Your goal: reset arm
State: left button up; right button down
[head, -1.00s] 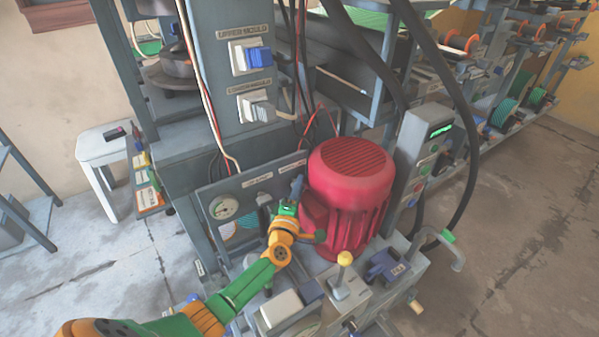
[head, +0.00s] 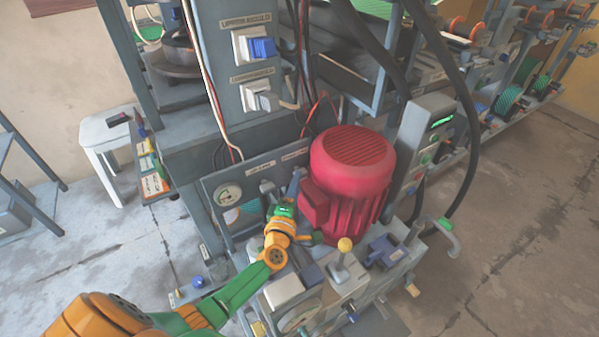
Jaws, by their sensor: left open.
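My left arm comes in from the lower left, green and orange. Its left gripper (head: 297,186) is at the front panel of the press, just left of the red motor (head: 352,165). It is open, small in the picture, and partly hidden by its own wrist. I cannot tell whether its fingers touch the panel or a lever there. The plate press (head: 205,130) stands upright behind it, with a blue upper switch (head: 262,48) and a grey lower switch (head: 266,101). My right gripper is not in view.
A yellow-knobbed lever (head: 345,245) and a blue valve (head: 384,250) stand on the press base, close to my arm. A control box (head: 425,140) and thick black hoses are at the right. A white stool (head: 105,130) stands at the left. The floor at the lower right is clear.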

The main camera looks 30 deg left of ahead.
pick_arm(q)
jog(key=v, duration=0.3)
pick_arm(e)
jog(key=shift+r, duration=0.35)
